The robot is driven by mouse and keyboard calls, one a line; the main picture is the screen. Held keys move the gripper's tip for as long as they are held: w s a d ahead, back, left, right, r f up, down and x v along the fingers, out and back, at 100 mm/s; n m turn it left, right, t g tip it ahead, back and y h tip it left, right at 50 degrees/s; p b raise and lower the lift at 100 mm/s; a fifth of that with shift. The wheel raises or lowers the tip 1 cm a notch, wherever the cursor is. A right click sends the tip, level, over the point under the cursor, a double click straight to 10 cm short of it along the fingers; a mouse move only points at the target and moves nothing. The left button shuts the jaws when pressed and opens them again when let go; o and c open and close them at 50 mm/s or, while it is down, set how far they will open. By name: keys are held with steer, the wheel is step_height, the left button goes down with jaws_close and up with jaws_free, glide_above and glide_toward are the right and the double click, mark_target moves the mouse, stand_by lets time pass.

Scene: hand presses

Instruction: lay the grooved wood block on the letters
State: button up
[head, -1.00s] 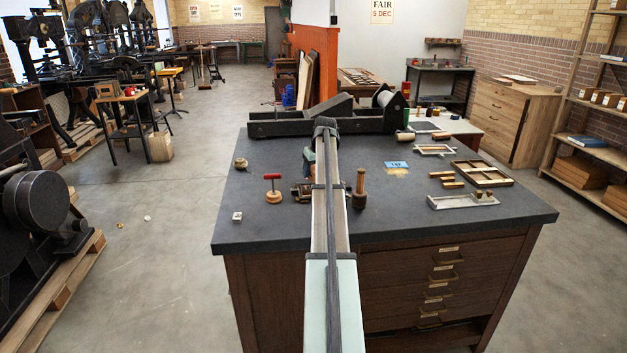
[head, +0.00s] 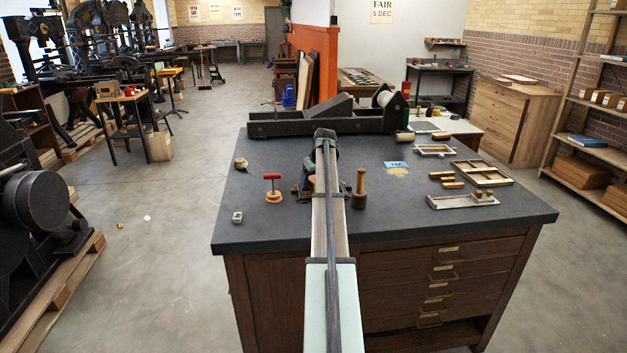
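My arm reaches forward over the dark worktop (head: 240,215), and its wrist hides most of the area below it. Dark parts of what looks like my gripper (head: 302,190) show low beside the arm, near the worktop. The fingertips are hidden, so its opening cannot be seen. A small light-wood piece (head: 313,184) shows at the arm's left edge. It may be the grooved wood block, but I cannot tell whether it is held or resting. The letters cannot be made out; they may be behind the arm.
A red-handled tool (head: 272,188) stands left of the arm, and a dark wooden-handled tool (head: 360,190) close on its right. A metal tray (head: 445,203), a wooden frame (head: 482,173) and small wood pieces lie further right. A long black press (head: 280,126) crosses the back. The front left is mostly clear.

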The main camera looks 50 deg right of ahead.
steer(key=shift+o, duration=0.5)
steer(key=shift+r, duration=0.3)
steer(key=v, duration=1.1)
steer(key=shift+r, duration=0.35)
steer(key=shift+s, duration=0.15)
